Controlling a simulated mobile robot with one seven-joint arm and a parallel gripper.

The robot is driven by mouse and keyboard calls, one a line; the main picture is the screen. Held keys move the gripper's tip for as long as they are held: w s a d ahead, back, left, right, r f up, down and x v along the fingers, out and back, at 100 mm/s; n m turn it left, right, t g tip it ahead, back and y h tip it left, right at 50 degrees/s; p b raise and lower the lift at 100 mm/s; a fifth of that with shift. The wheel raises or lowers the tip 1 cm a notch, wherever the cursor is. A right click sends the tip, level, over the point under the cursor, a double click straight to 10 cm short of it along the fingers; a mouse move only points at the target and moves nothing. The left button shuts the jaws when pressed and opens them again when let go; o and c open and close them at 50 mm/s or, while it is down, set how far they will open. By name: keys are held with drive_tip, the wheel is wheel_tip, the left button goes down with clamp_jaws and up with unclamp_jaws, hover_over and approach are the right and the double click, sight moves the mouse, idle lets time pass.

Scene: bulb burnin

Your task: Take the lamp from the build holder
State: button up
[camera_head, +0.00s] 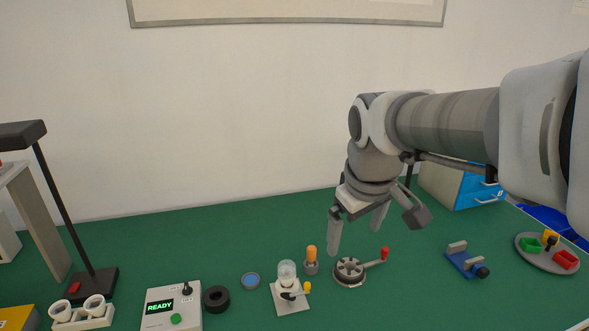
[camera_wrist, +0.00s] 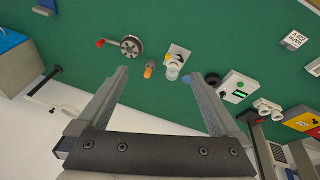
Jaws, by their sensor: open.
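The lamp (camera_head: 287,272) is a clear glass bulb standing upright in the build holder (camera_head: 293,305), a pale plate with a black clamp and a yellow knob. In the wrist view the lamp (camera_wrist: 173,72) and the build holder (camera_wrist: 180,53) lie beyond the fingertips, right of centre. My gripper (camera_head: 356,238) is open and empty, pointing down above the green table, to the right of the lamp and higher. In the wrist view my gripper (camera_wrist: 157,80) has its fingers wide apart, touching nothing. The lamp's base is partly hidden by the holder.
An orange-topped grey cylinder (camera_head: 311,262) stands right beside the lamp. A grey rotary fixture with a red-knobbed handle (camera_head: 349,270) is further right. A black ring (camera_head: 217,298) and a box reading READY (camera_head: 173,305) are left. Green table is clear behind the lamp.

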drive_tip(key=w+a+f+n+g, duration=0.1)
drive_tip(key=w+a+f+n, duration=0.1)
drive_tip(key=w, duration=0.3)
drive_tip(key=w+a+f+n, duration=0.2)
drive_tip(key=w+a, duration=0.1)
drive_tip(key=w, duration=0.2)
drive_tip(key=n+g+y+p, duration=0.1)
drive_tip(key=n+g+y, duration=0.1)
drive_tip(key=n, duration=0.2)
hover_over(287, 273)
drive_tip(key=w+d, duration=0.2)
wheel_tip(287, 273, down, 11)
drive_tip(key=f, duration=0.5)
drive_tip(key=a+f, duration=0.1)
drive_tip(key=f, duration=0.4)
drive_tip(key=a+f, duration=0.1)
drive_tip(key=f, duration=0.5)
drive_tip(key=shift+w+a+f, duration=0.1)
drive_tip(key=shift+w, duration=0.1)
drive_tip(key=shift+c, duration=0.2)
drive_tip(key=c, duration=1.4)
